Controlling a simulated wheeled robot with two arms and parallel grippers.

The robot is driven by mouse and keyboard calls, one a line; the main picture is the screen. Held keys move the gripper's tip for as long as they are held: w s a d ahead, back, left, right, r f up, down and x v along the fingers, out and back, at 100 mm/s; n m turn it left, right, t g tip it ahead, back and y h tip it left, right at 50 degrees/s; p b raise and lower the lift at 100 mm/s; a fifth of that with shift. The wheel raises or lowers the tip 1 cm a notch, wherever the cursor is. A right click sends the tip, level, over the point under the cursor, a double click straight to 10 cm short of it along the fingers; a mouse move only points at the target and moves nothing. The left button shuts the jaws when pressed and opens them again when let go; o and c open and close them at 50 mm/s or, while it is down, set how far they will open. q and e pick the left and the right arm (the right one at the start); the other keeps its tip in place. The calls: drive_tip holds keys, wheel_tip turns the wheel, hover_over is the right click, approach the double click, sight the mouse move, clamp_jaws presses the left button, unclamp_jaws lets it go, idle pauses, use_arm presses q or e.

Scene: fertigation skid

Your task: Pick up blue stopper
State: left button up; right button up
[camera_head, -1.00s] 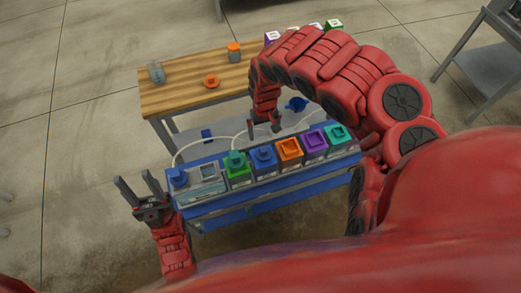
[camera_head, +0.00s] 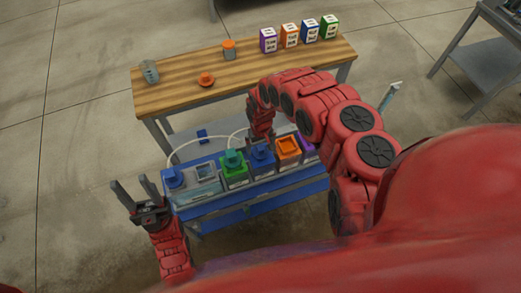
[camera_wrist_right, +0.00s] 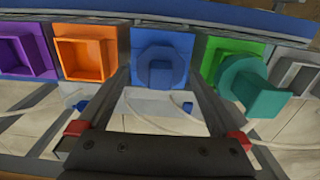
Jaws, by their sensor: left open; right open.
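The blue stopper (camera_head: 262,151) sits on the blue container in the row on the blue skid (camera_head: 255,205). In the right wrist view the stopper (camera_wrist_right: 160,72) is centred, a round collar with a square knob. My right gripper (camera_wrist_right: 162,82) is open, with one finger on each side of the stopper in that view; I cannot tell whether they touch it. In the head view the right gripper (camera_head: 262,138) is at the stopper's far side, partly hidden by its arm. My left gripper (camera_head: 131,187) is open and empty, left of the skid.
Another blue cap (camera_head: 174,177) is at the skid's left end. A green container with a teal stopper (camera_head: 233,158) and an orange container (camera_head: 288,147) flank the blue one. The wooden table (camera_head: 180,95) behind holds a jar, orange items and several labelled bottles.

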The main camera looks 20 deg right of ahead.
drive_tip(key=shift+a+f, duration=0.1)
drive_tip(key=shift+f, duration=1)
drive_tip(key=c, duration=1.2)
drive_tip(key=shift+o, duration=0.2)
drive_tip(key=shift+r, duration=0.1)
